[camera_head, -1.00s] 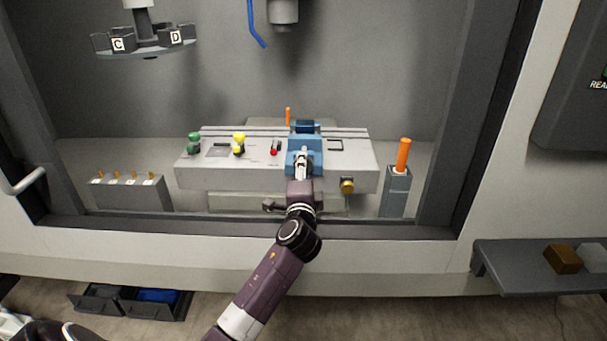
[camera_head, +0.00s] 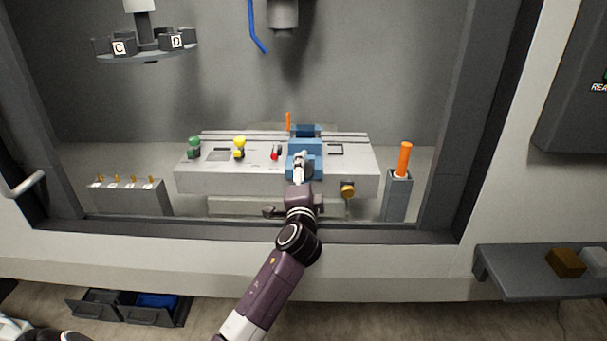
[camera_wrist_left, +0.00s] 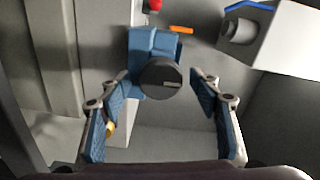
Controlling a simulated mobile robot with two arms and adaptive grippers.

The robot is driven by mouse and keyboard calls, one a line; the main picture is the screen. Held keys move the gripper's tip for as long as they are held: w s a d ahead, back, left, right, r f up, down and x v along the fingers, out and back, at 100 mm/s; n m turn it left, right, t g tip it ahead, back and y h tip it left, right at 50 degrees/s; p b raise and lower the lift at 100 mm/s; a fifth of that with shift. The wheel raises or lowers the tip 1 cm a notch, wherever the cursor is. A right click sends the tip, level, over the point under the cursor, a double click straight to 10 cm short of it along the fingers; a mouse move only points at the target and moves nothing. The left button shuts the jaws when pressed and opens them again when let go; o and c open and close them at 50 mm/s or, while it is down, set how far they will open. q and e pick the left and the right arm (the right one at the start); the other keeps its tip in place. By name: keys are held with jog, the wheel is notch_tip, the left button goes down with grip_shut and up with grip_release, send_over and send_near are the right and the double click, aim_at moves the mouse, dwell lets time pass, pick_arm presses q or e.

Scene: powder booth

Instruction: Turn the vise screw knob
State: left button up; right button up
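The blue vise (camera_head: 311,145) sits on the grey machine table, right of its middle. In the left wrist view, the vise (camera_wrist_left: 155,45) has a dark round screw knob (camera_wrist_left: 160,79) with a light mark, facing my camera. My left gripper (camera_head: 301,160) is in front of the vise and hides the knob in the head view. In the left wrist view, my left gripper (camera_wrist_left: 158,75) is open, with blue-padded fingers on either side of the knob. Gaps show between knob and fingers, wider on the right.
On the table (camera_head: 230,183) stand a green knob (camera_head: 194,147), a yellow knob (camera_head: 239,146) and a red knob (camera_head: 275,153). A brass knob (camera_head: 348,190) is on its front. An orange-handled tool stands in a holder (camera_head: 397,195) at right. The spindle (camera_head: 283,14) hangs above.

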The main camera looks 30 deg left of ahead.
pick_arm(q)
jog(key=v, duration=1.2)
dwell(0.5)
